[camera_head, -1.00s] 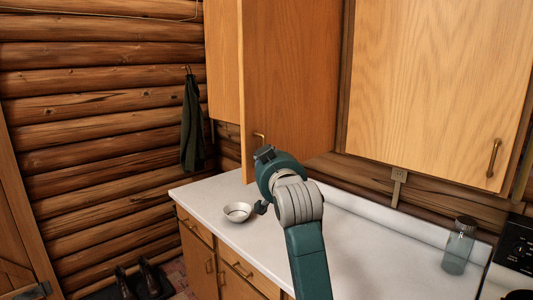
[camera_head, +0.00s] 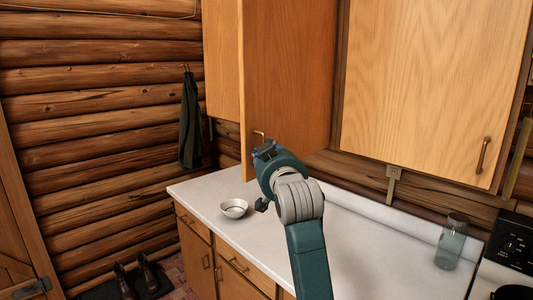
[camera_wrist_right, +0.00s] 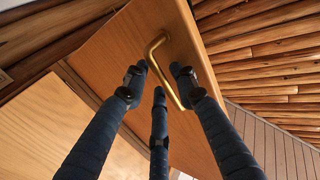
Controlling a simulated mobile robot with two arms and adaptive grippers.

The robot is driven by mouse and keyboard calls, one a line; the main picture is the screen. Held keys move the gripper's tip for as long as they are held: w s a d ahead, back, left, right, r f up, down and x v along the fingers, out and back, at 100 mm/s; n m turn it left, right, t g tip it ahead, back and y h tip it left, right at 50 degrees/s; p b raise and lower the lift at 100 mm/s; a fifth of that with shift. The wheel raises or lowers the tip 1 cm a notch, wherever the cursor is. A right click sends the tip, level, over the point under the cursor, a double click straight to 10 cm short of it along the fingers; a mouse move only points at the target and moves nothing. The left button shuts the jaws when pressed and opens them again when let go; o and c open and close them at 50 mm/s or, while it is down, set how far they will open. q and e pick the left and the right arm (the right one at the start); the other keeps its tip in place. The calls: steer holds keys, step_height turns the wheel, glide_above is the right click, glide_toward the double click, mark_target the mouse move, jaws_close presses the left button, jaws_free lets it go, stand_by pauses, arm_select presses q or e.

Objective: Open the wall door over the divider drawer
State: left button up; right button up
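The wall door (camera_head: 290,70) is an orange-brown wood panel above the counter. It stands swung out at an angle from the cabinets, with a brass handle (camera_head: 259,135) low near its left edge. My right gripper (camera_head: 265,150) is at that handle, at the end of the green arm. In the right wrist view the gripper's dark fingers (camera_wrist_right: 158,82) are spread apart around the brass handle (camera_wrist_right: 163,70), with gaps showing. Contact is not clear. The divider drawer may be among the base drawers (camera_head: 245,264) below; I cannot tell which. My left gripper is out of view.
A white counter (camera_head: 350,245) runs below, with a metal bowl (camera_head: 233,208) and a glass jar (camera_head: 451,242). Another closed wall door (camera_head: 430,90) is at right, beside a black stove panel (camera_head: 512,240). A dark cloth (camera_head: 190,120) hangs on the log wall.

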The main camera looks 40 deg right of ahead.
steer(key=v, duration=1.2)
